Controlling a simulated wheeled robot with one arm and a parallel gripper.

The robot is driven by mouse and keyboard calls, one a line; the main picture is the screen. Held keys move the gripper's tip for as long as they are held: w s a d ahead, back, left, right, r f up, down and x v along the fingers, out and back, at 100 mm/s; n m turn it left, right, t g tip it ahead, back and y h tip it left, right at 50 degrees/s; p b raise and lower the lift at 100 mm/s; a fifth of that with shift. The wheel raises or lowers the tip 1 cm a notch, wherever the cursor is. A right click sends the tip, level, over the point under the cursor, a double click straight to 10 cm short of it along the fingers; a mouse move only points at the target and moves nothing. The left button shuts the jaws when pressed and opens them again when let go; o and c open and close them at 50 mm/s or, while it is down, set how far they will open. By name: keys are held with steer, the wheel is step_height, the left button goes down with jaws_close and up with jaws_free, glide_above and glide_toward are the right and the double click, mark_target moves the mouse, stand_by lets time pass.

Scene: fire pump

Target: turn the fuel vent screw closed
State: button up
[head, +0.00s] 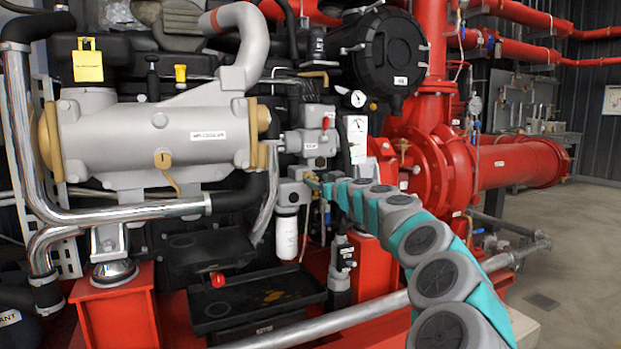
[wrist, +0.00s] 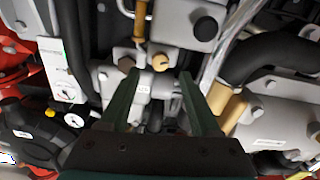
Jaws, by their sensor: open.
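My gripper (head: 318,184) is at the grey fuel block (head: 295,190) above the white filter in the head view. In the wrist view my gripper (wrist: 160,75) has its two dark green fingers apart. A brass hex screw head (wrist: 160,62), which looks like the fuel vent screw, shows between and just beyond the fingertips. I cannot tell whether the fingers touch it. A darker brown hex plug (wrist: 126,64) sits just left of it, by the left fingertip. In the head view the screw is too small to make out clearly beside my gripper.
The white filter (head: 287,237) hangs below the block. The grey cooler (head: 155,135) is at left, and the red pump housing (head: 425,165) at right. A black tray (head: 255,300) lies below.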

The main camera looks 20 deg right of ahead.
mark_target(310, 176)
steer(key=w, duration=0.3)
steer(key=shift+w+f+p, duration=0.1)
steer(key=shift+w+p, duration=0.05)
steer(key=shift+p, duration=0.15)
steer(key=shift+w+a, duration=0.1)
steer(key=shift+w, duration=0.5)
jaws_close()
